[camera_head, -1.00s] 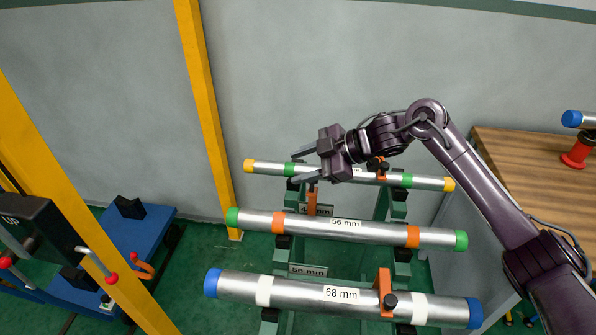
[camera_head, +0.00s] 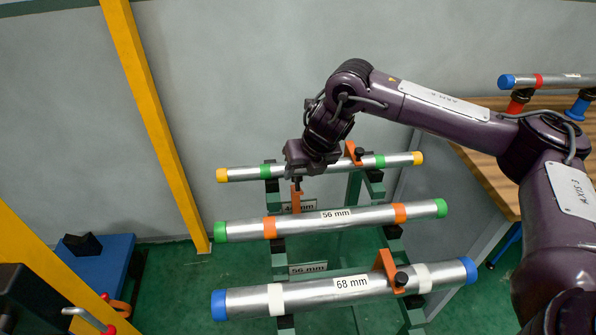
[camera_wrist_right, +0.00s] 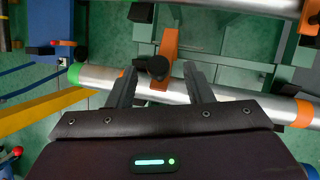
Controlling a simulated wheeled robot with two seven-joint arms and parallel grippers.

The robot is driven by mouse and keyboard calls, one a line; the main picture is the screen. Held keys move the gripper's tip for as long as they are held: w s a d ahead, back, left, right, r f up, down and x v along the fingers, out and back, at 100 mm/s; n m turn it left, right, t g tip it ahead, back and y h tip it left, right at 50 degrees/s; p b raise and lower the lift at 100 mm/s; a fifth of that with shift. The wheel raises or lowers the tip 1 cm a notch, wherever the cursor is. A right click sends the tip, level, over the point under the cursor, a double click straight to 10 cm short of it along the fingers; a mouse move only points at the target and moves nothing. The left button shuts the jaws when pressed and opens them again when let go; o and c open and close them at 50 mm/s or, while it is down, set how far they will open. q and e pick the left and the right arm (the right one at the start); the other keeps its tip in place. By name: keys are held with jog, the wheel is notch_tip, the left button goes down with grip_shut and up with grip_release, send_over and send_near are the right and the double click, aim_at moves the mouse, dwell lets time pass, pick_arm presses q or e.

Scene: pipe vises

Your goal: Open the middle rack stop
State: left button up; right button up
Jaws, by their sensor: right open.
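The middle rack stop (camera_head: 297,198) is a small orange bar with a black knob, standing at the 56 mm pipe (camera_head: 336,219). My right gripper (camera_head: 298,181) points down over this stop, its fingertips mostly hidden by its own body. In the wrist view the right gripper (camera_wrist_right: 160,80) is open, its fingers on either side of the black knob (camera_wrist_right: 158,67), apart from it. The orange bar (camera_wrist_right: 168,45) extends beyond the knob. Whether the fingertips reach knob height is hard to tell. My left gripper is out of view.
The upper pipe (camera_head: 235,174) and the lower 68 mm pipe (camera_head: 320,289) lie on the green rack, each with an orange stop, (camera_head: 353,152) and (camera_head: 388,268). A yellow post (camera_head: 155,115) stands left. A wooden bench (camera_head: 480,170) stands right.

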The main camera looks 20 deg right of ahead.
jog(key=shift+x, duration=1)
jog(key=shift+a, duration=0.1)
jog(key=shift+c, duration=0.5)
grip_shut()
